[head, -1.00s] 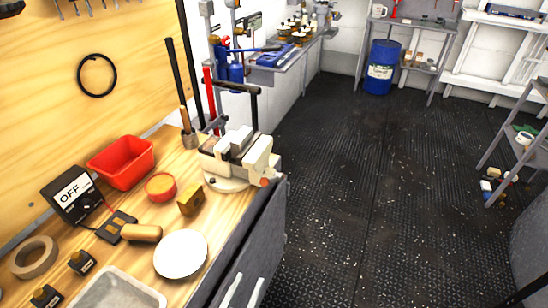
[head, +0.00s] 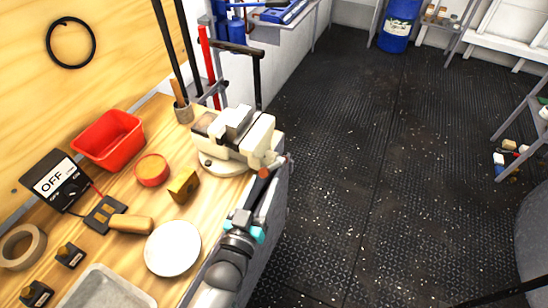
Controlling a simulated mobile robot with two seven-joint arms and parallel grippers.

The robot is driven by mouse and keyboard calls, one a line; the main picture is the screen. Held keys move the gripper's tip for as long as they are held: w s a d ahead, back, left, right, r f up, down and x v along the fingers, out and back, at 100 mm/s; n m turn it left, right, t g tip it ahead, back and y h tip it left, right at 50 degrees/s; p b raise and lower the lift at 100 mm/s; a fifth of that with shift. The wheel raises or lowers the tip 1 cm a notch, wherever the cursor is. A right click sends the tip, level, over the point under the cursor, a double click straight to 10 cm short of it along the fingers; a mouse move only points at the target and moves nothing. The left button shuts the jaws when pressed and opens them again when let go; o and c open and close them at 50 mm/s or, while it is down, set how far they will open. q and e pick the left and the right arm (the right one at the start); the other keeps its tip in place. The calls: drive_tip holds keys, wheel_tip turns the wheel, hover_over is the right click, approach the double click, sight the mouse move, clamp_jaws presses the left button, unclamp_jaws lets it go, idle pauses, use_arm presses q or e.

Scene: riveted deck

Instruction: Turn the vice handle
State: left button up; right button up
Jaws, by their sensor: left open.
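The cream vice (head: 237,138) stands on the wooden bench near its right edge. Its handle (head: 281,161) is at the vice's front right end, beside a small orange part; it is small and partly hidden in the head view. My left gripper (head: 262,180) has its dark fingers close to the front end of the vice, just below the handle. It is open; I cannot tell whether it touches the handle. My right gripper is not in view.
A white plate (head: 172,248), yellow block (head: 183,187), round red tub (head: 152,170) and red bin (head: 108,138) lie left of the vice. Tall tools (head: 170,50) stand behind it. Dark open floor (head: 370,170) lies to the right.

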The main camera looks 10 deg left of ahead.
sight(274, 163)
use_arm(q)
drive_tip(key=w, duration=0.2)
drive_tip(key=w+d, duration=0.1)
drive_tip(key=w, duration=0.5)
drive_tip(key=shift+w+d+b, duration=0.25)
drive_tip(key=shift+d+b, duration=0.05)
drive_tip(key=shift+b, duration=0.1)
clamp_jaws()
idle(1.0)
